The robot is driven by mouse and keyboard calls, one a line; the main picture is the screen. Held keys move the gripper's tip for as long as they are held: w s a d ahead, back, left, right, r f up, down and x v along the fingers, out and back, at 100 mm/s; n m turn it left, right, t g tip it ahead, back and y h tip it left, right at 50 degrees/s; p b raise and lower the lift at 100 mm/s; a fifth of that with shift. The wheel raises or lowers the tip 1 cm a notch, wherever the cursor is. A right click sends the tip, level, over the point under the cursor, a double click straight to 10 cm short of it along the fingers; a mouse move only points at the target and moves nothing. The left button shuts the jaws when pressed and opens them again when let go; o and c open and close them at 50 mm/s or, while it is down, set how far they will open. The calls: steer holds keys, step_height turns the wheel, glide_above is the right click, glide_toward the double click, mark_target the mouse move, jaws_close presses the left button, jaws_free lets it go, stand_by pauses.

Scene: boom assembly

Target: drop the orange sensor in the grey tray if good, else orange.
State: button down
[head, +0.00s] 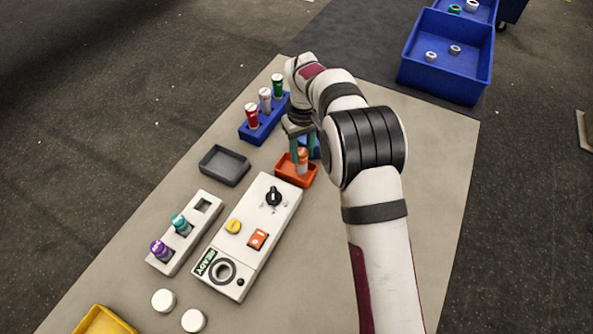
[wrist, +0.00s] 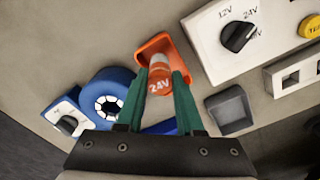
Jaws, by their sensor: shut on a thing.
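The orange sensor (wrist: 159,80), marked 24V, is held upright between the green fingers of my gripper (wrist: 160,95). In the head view the sensor (head: 302,158) is over the orange tray (head: 283,171), and my gripper (head: 302,150) is shut on it. I cannot tell whether the sensor touches the tray floor. The orange tray also shows behind the sensor in the wrist view (wrist: 155,46). The grey tray (head: 224,165) is empty, to the left of the orange tray; it also shows in the wrist view (wrist: 229,110).
A tester box (head: 262,215) with a black knob and a READY label stands in front of the trays. A white holder (head: 206,222) has purple and teal sensors. A blue rack (head: 262,133) holds several sensors. A blue ring-shaped thing (wrist: 92,88) is beside my gripper.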

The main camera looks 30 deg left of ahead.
steer(key=shift+f, duration=1.2)
steer(key=shift+c, duration=2.3)
jaws_free()
step_height(320, 180, up, 16)
